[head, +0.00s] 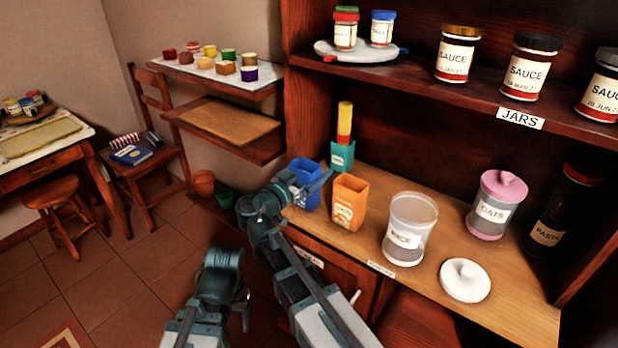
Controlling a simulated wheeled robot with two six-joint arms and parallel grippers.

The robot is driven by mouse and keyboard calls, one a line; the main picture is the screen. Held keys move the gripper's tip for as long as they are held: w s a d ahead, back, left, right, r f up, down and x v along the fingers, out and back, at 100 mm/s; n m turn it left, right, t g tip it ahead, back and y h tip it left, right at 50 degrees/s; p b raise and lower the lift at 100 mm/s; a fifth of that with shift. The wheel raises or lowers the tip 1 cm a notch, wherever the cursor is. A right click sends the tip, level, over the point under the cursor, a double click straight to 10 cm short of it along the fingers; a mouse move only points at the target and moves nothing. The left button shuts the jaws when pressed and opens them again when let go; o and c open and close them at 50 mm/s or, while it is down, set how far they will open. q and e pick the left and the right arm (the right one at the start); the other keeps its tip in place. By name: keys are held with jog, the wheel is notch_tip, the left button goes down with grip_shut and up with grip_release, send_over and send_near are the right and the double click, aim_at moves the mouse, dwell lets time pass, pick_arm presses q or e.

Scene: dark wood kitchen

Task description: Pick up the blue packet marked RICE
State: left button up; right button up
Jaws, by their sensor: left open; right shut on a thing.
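A blue packet (312,201) stands at the left front end of the wooden counter; no lettering on it can be read from here. My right gripper (314,184) is shut on this packet near its upper part, and its arm covers the packet's lower left side. Whether the packet is lifted off the counter cannot be told. My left gripper (243,300) is open and empty, low in front of the cupboard and away from the counter.
An orange packet (347,214) stands close right of the blue one, a teal container (342,156) behind. An open clear jar marked RICE (404,241), a white lid (466,280) and a pink-lidded OATS jar (496,207) stand further right. A shelf of jars (420,75) hangs above.

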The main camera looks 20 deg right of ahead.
pick_arm(q)
jog(key=shift+a+r+p, duration=0.1)
jog(key=shift+r+p, duration=0.2)
pick_arm(e)
jog(key=shift+r, duration=0.35)
